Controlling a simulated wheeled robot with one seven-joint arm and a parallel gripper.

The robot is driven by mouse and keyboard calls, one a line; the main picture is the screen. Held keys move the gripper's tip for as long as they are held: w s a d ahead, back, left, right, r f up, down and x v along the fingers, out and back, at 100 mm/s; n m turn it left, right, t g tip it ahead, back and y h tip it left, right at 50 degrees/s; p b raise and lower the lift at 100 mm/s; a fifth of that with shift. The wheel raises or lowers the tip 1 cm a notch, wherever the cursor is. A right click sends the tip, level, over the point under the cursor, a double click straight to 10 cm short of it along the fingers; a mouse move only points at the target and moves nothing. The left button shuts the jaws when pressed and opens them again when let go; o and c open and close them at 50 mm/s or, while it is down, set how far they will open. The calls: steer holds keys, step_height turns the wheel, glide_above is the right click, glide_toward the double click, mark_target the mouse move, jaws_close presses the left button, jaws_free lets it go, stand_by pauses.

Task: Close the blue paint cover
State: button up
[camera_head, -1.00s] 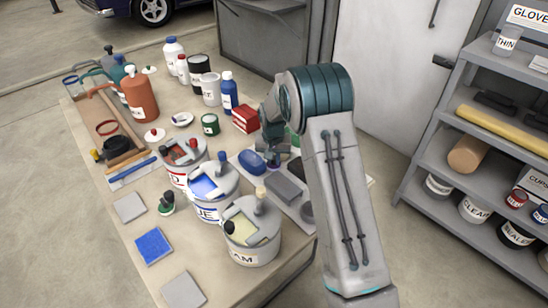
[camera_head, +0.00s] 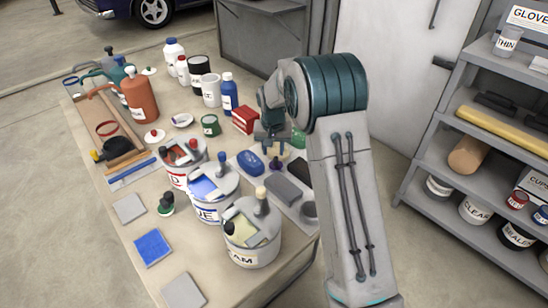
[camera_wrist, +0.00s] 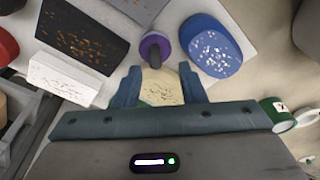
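The blue paint can (camera_head: 212,211) stands in the middle of a row of three labelled cans on the table, in the head view. Blue paint (camera_head: 203,188) shows in its open part. Its grey cover (camera_head: 226,181), with a dark upright knob (camera_head: 221,163), sits at the back of the top and leaves the paint exposed. My gripper (camera_head: 272,146) is behind and right of this can, over the grey tray. In the wrist view my gripper (camera_wrist: 160,82) has its fingers apart, with a pale speckled piece (camera_wrist: 163,92) showing between them. The blue can is not in the wrist view.
The red can (camera_head: 172,177) and cream can (camera_head: 254,252) flank the blue can. The tray holds a blue oval block (camera_head: 250,162), a grey block (camera_head: 284,189) and a purple-ringed item (camera_wrist: 155,48). Bottles (camera_head: 230,92) stand behind. A shelf (camera_head: 430,160) is at right.

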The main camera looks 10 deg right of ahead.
steer(key=s+d+r, duration=0.2)
steer(key=s+r, duration=0.6)
steer(key=s+d+r, duration=0.3)
steer(key=s+r, duration=0.4)
steer(key=s+d+n+t, duration=0.1)
steer(key=s+d, duration=0.1)
steer(key=s, duration=1.7)
steer(key=shift+d+f+n, duration=0.15)
steer(key=shift+d+n, duration=0.15)
steer(key=shift+d, duration=0.1)
steer(key=shift+s+d+f, duration=0.1)
steer(key=shift+s+f, duration=0.05)
steer(key=shift+s, duration=0.25)
jaws_close()
